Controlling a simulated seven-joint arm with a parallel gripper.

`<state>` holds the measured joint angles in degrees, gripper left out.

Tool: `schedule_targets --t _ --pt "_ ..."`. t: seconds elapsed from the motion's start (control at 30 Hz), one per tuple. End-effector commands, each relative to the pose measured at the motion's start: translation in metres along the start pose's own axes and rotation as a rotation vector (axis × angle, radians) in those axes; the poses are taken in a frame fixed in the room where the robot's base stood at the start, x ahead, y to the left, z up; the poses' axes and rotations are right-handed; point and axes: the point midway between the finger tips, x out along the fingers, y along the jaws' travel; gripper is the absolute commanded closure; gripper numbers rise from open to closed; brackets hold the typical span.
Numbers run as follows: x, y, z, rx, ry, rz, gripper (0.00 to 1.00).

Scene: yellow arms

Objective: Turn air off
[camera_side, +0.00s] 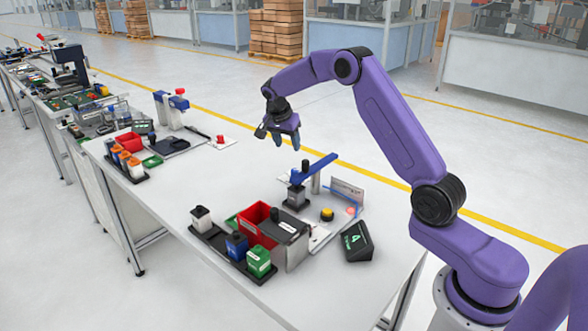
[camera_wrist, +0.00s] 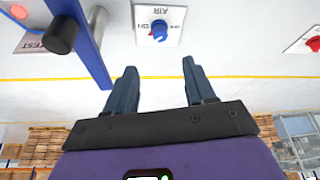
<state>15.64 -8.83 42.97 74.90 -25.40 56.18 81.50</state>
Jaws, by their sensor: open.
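The blue air knob (camera_wrist: 159,30) sits on a white plate marked AIR (camera_wrist: 172,14) at the top middle of the wrist view. A label that looks like ON is to its left, with a small red mark beside the knob. The setting is too small to read. My gripper (camera_wrist: 159,66) is open and empty, its two fingers on either side of the knob's line but short of it, not touching. In the side view my gripper (camera_side: 282,138) hangs above the table's far edge, left of the blue lever press. I cannot make out the air knob there.
The blue lever (camera_side: 315,168) with its black handle (camera_wrist: 60,35) stands close by, left of the knob in the wrist view. A red knob (camera_wrist: 314,44) is at the wrist view's right. Bins and a black screen (camera_side: 357,241) are on the table (camera_side: 190,190).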

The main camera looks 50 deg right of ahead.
Motion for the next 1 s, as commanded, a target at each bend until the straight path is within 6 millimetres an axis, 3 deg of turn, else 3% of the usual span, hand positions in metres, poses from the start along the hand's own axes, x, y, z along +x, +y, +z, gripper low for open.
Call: schedule_targets --t 0.6,0.8,1.0 --pt "0.112 0.0 0.001 -0.003 -0.001 0.001 0.46" --pt "0.129 0.0 0.001 -0.001 -0.001 -0.001 0.46" --pt "0.133 -0.001 0.001 -0.002 -0.001 -0.002 0.46"
